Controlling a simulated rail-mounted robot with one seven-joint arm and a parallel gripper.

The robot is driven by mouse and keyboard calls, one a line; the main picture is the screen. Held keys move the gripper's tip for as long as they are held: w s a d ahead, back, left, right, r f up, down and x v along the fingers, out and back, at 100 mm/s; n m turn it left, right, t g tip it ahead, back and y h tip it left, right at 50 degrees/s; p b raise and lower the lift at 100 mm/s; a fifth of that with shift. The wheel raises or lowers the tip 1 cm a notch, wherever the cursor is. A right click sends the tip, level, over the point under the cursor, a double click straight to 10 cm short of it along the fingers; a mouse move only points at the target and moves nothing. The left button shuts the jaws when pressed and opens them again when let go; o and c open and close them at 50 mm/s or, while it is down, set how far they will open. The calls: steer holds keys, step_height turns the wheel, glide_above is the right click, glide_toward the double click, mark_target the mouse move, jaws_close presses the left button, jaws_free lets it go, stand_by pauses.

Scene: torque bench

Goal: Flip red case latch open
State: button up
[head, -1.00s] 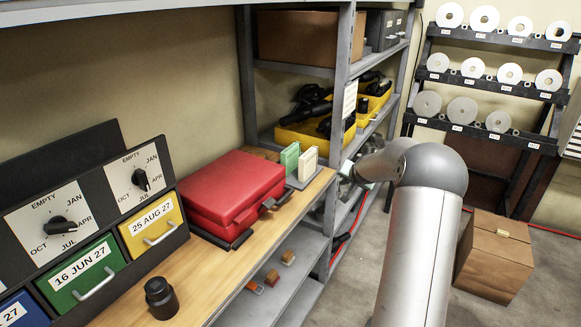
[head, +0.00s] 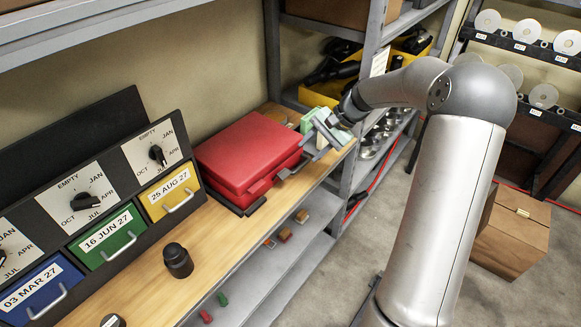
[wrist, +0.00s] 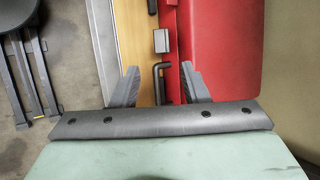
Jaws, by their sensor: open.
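The closed red case (head: 245,150) lies flat on the wooden bench. It also shows in the wrist view (wrist: 225,40), along the right side. On its front edge there is a grey block (wrist: 161,40) that looks like a latch. A dark bent bar (wrist: 158,85), perhaps the handle, is nearer to me, partly between my fingers. My gripper (head: 308,150) is at the case's right end, close to its front corner. In the wrist view my gripper (wrist: 160,82) is open, its two fingers apart with nothing clamped. Whether a finger touches the case I cannot tell.
A black knob-like cylinder (head: 178,260) and a dial panel with coloured drawers (head: 110,235) are to the left. Open floor lies in front.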

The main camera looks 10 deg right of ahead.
mark_target(285, 174)
steer(key=p+x, duration=0.1)
steer(key=x, duration=0.9)
steer(key=shift+w+a+f, duration=0.1)
steer(key=shift+a+f, duration=0.05)
steer(key=shift+f, duration=0.2)
